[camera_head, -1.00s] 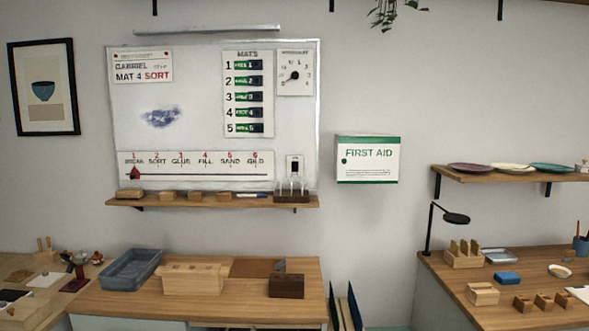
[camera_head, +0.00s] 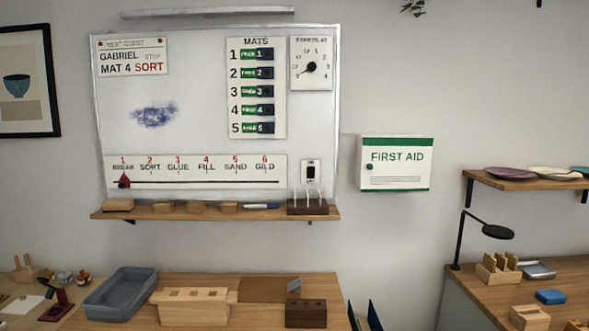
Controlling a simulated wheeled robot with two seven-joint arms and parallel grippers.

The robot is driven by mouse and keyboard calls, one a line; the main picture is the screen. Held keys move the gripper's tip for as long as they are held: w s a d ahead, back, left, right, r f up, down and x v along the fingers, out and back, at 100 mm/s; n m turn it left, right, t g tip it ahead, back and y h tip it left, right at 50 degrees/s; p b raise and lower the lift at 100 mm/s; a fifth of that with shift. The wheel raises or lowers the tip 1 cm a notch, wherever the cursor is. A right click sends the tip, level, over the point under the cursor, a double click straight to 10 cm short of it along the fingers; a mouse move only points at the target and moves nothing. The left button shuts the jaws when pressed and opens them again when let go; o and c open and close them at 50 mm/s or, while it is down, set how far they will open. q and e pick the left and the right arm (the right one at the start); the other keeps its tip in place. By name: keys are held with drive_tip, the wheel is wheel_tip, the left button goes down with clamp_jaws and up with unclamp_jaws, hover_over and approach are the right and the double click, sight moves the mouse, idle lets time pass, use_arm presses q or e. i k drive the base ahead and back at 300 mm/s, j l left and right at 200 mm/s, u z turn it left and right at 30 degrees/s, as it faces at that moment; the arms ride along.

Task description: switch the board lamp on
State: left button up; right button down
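The board lamp (camera_head: 208,13) is a long grey bar above the whiteboard (camera_head: 200,115). I cannot tell from its surface whether it is lit. A small white switch plate with a dark rocker (camera_head: 311,173) sits at the board's lower right, just above the ledge. Neither of my grippers shows in the head view.
A wooden ledge (camera_head: 160,212) under the board holds several wooden blocks, a blue marker and a dark block with upright pins (camera_head: 307,207). Below, a workbench carries a grey tray (camera_head: 121,293) and wooden blocks (camera_head: 190,307). A first aid box (camera_head: 396,163) hangs to the right.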

sight(310, 171)
drive_tip(key=i+j, duration=0.3)
drive_tip(key=i, duration=0.15)
drive_tip(key=i+j, duration=0.3)
drive_tip(key=i, duration=0.2)
drive_tip(key=i+j+u, duration=0.1)
drive_tip(key=i+j, duration=0.2)
drive_tip(key=i, duration=0.15)
